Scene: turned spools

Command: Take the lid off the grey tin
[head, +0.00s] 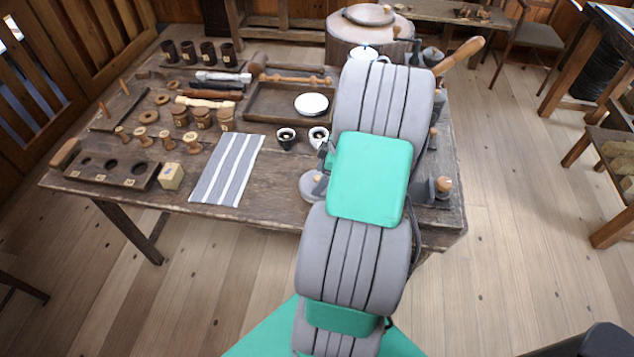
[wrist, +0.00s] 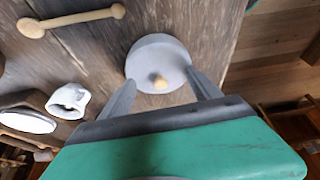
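The grey tin (wrist: 157,52) shows in the wrist view as a pale grey round thing with a small wooden knob (wrist: 160,83) on top. A grey round thing that looks like it (head: 311,186) stands near the table's front edge in the head view, partly hidden by my arm. My gripper (wrist: 161,79) is open, its two grey fingers on either side of the knob. The fingertips overlap the tin's rim in the picture; I cannot tell whether they touch it. Nothing is held. My arm hides the gripper in the head view.
A striped cloth (head: 228,170) lies to the left. More items crowd the table's right edge.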

